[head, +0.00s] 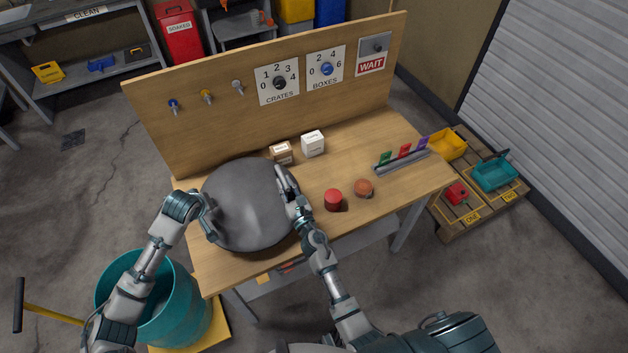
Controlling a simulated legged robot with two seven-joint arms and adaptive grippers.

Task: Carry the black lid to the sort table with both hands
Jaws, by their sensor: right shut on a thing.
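The black lid (248,200), a large dark grey disc, is over the left part of the wooden sort table (390,150). I cannot tell whether it rests on the top or hangs just above it. My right gripper (288,190) is shut on the lid's right side. My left gripper (207,222) is at the lid's left edge; its fingers are partly hidden and I cannot tell whether they are closed.
On the table are a red cylinder (333,200), an orange-brown round piece (364,187), two small boxes (313,143) and a rack with coloured tags (403,161). A pegboard (215,125) rises behind. A teal drum (170,300) stands at lower left, a pallet with bins (493,173) at right.

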